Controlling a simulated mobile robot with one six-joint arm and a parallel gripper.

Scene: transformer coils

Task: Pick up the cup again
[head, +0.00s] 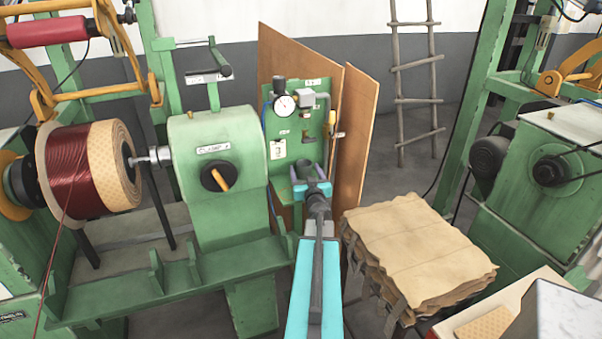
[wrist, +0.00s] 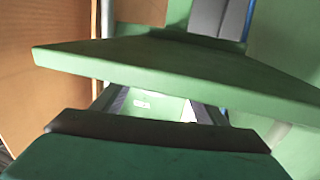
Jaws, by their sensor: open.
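A small dark grey-green cup-like thing (head: 306,169), which I take for the cup, stands at the small green shelf on the gauge panel in the head view. My gripper (head: 312,186) is right at it, on the near side, and covers its lower part. I cannot tell whether they touch. In the wrist view, a green shelf plate (wrist: 180,72) crosses the picture. The open fingers of my gripper (wrist: 160,106) show partly below its edge, with no cup clearly visible between them.
The green panel (head: 283,133) carries a pressure gauge (head: 285,106) and fittings. Brown boards (head: 355,125) stand behind it. A green winding machine (head: 215,155) is close on the left. A stack of brown sheets (head: 415,250) stands on the right.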

